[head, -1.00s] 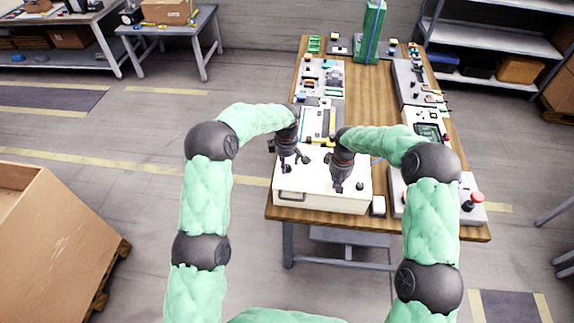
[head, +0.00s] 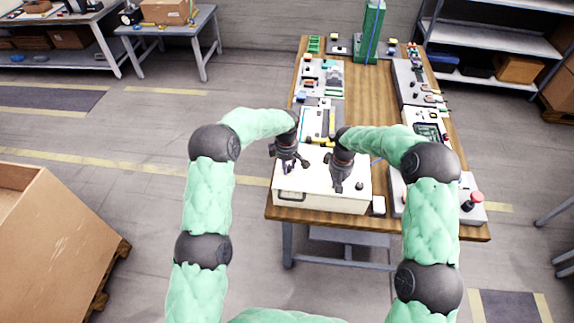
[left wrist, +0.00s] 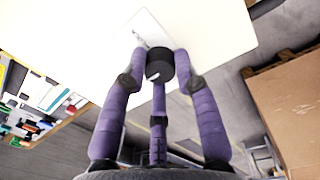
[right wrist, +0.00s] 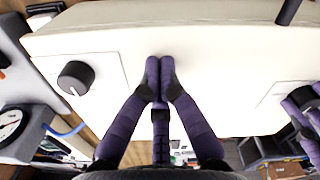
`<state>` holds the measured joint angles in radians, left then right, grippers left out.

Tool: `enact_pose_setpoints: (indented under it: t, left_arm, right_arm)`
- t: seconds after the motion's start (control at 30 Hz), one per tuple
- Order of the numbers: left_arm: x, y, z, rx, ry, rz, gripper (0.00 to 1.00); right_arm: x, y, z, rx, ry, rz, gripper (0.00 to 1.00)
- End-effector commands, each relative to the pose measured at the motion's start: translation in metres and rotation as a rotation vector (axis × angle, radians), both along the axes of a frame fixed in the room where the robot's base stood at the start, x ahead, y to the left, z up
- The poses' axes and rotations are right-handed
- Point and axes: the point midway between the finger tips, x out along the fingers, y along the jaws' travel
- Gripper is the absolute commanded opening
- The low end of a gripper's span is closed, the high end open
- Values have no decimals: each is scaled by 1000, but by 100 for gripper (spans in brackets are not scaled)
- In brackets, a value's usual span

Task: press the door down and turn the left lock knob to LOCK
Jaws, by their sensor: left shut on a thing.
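The cream box with the flat door (head: 320,202) sits at the near end of the wooden table. My left gripper (head: 294,166) is over its left part. In the left wrist view the black left lock knob (left wrist: 160,64) with a short white mark is between the fingers, and the gripper is shut on it. The knob's label plate (left wrist: 150,32) is partly covered, so its wording cannot be read. My right gripper (head: 337,188) points down at the door, fingertips together in the right wrist view (right wrist: 160,72). It appears to touch the cream surface (right wrist: 215,75).
A second black knob (head: 360,186) with a white mark is at the box's right and shows in the right wrist view (right wrist: 75,78). Panels (head: 320,80) line the table's left side. A red-button panel (head: 472,203) stands at right. The table's middle strip is clear.

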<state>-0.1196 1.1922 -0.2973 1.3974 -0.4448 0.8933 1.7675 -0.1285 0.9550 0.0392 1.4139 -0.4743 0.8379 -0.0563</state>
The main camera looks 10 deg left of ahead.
Motion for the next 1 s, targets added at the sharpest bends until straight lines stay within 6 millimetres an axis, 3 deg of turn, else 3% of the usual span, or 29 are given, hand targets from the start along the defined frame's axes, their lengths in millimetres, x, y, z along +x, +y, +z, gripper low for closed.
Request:
enact_pose_setpoints:
  t: [0.37, 1.0]
  left_arm:
    - [1, 4, 0, 4, 2, -167, 0]
    - [3, 4, 0, 2, 0, -763, 0]
  right_arm:
    - [-2, -1, -3, -2, 5, 1, 0]
    - [-2, -1, -3, -3, 7, 1, 0]
